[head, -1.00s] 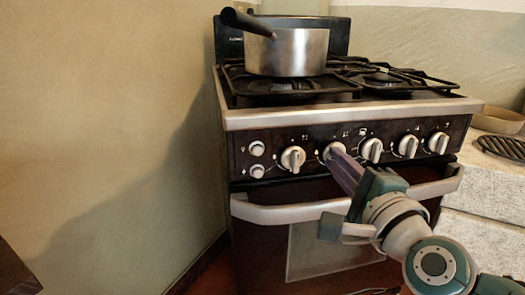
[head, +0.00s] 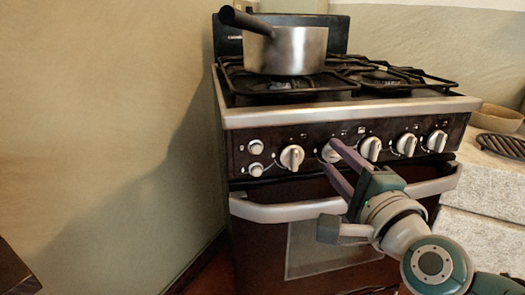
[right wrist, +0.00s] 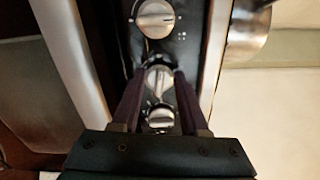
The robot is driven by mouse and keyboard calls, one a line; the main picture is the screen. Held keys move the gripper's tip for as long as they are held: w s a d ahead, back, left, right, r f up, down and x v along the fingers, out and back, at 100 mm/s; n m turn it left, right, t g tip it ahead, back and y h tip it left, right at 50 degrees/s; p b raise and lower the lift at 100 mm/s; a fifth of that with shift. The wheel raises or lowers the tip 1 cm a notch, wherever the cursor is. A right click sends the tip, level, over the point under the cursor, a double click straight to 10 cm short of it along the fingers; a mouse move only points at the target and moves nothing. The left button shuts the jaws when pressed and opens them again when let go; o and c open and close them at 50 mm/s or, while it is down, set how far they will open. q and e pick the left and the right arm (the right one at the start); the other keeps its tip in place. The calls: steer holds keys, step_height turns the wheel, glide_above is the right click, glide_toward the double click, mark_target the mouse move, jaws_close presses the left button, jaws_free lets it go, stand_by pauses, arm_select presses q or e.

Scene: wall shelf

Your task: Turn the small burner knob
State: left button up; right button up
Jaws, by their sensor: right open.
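My right gripper (head: 333,154) is open in front of the stove's control panel. Its two purple fingers stand apart at the second large knob (head: 328,154) from the left. In the right wrist view this pale knob (right wrist: 158,80) shows between the fingertips (right wrist: 160,73), one finger on each side. I cannot tell whether they touch it. The leftmost large knob (head: 292,157) is to the left, and the third knob (head: 371,149) is close to the right. The pictures do not make clear which knob is for the small burner. My left gripper is not in view.
A steel pot (head: 287,52) with a dark handle stands on the back left of the stove. The oven door handle (head: 281,211) runs below the panel, close to my right gripper. Two round buttons (head: 255,158) sit at the panel's left end. A bowl (head: 496,119) rests on the right counter.

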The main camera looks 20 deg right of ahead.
steer(key=s+a+p, duration=0.1)
steer(key=s, duration=0.9)
steer(key=shift+a, duration=0.3)
steer(key=shift+w, duration=0.1)
jaws_close()
stand_by(1.3)
